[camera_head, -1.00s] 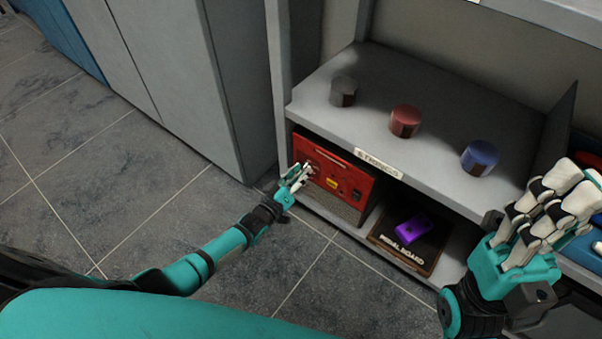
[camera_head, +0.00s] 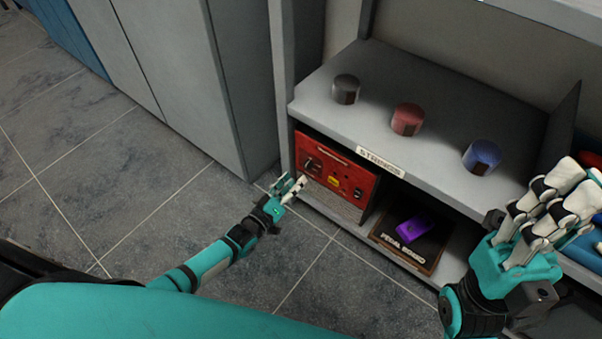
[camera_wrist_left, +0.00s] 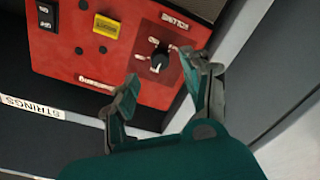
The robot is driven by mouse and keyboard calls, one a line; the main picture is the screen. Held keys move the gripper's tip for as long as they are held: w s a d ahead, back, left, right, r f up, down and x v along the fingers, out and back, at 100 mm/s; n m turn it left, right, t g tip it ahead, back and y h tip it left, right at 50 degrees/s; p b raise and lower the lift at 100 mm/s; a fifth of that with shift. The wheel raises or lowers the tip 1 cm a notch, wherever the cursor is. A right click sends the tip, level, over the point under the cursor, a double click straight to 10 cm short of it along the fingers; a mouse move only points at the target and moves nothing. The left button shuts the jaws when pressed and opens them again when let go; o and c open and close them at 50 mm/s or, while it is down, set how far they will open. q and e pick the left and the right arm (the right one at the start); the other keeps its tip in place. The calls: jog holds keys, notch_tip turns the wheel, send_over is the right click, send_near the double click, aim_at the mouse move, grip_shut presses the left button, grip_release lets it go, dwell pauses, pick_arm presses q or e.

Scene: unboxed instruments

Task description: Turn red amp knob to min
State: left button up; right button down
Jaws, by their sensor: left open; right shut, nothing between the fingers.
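The red amp (camera_head: 345,180) stands on the lower shelf at the left end. Its black knob (camera_head: 312,165) is at the left of the red panel. In the left wrist view the knob (camera_wrist_left: 160,58) shows between and beyond the two fingertips, with pale marks around it. My left gripper (camera_head: 289,187) is open and empty, in front of the panel and apart from the knob. It also shows in the left wrist view (camera_wrist_left: 160,85). My right gripper (camera_head: 553,205) is shut and empty at the right, in front of the shelf.
A purple pedal (camera_head: 414,229) lies on a dark pedal board (camera_head: 437,240) right of the amp. Black, red and blue cylinders stand on the upper shelf (camera_head: 440,130), which has a "STRINGS" label (camera_head: 380,161). A grey cabinet (camera_head: 190,80) stands at the left. The floor before the shelf is clear.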

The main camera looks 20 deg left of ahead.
pick_arm(q)
jog(key=v, duration=0.7)
jog(key=shift+s, duration=0.1)
